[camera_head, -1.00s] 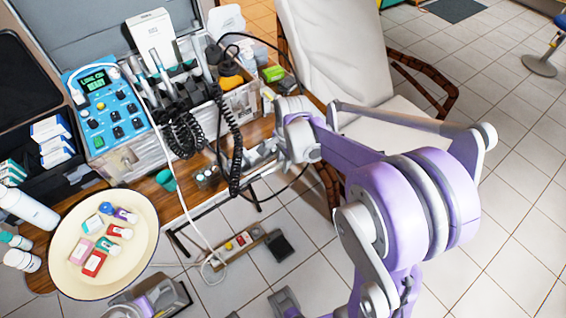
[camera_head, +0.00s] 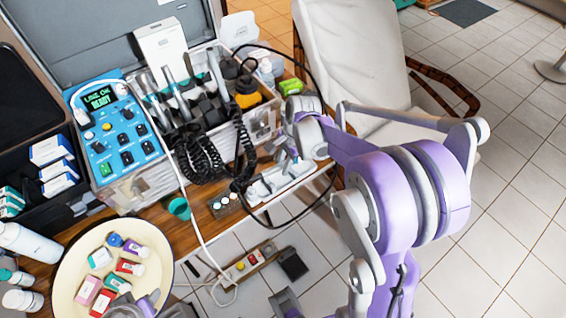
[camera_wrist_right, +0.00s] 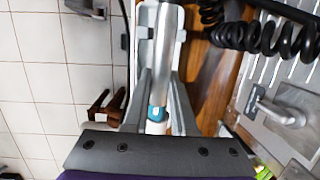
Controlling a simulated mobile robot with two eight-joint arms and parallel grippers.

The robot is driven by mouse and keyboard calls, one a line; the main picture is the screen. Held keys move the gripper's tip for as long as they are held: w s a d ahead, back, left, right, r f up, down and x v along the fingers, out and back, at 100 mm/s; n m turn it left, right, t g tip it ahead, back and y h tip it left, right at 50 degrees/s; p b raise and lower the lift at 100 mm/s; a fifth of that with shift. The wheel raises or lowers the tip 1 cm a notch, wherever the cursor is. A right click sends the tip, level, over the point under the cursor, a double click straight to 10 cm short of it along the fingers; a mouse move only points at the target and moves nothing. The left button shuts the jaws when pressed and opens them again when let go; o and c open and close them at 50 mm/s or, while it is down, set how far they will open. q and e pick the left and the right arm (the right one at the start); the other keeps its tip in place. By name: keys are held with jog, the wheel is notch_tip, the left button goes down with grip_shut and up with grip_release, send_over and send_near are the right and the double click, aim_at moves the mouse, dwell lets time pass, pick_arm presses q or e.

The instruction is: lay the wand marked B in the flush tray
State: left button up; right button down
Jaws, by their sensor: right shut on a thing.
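My right gripper (camera_head: 287,152) is shut on a silver wand with a teal band, held over the white tray at the table's front edge. In the right wrist view the wand (camera_wrist_right: 166,62) runs lengthwise between the fingers, over the pale tray (camera_wrist_right: 144,48). I cannot tell whether the wand touches the tray. The tray (camera_head: 298,169) is partly hidden by my gripper in the head view. No letter on the wand is readable.
A blue control unit (camera_head: 122,135) and a case of other wands (camera_head: 262,122) with coiled black cords (camera_head: 200,160) stand behind. A cream bowl (camera_head: 75,262) of small bottles is at lower left. A beige chair (camera_head: 350,60) stands behind my right arm.

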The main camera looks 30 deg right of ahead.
jog(key=shift+f, duration=0.65)
jog(key=shift+f+b, duration=0.1)
jog(key=shift+b, duration=0.2)
jog(key=shift+w+f, duration=0.1)
jog(key=shift+f, duration=0.15)
jog(key=shift+f+b, duration=0.25)
jog(key=shift+b, duration=0.2)
jog(key=shift+f+b, duration=0.5)
jog(key=shift+f, duration=0.1)
jog(key=shift+f, duration=0.1)
jog(key=c, duration=0.7)
grip_release()
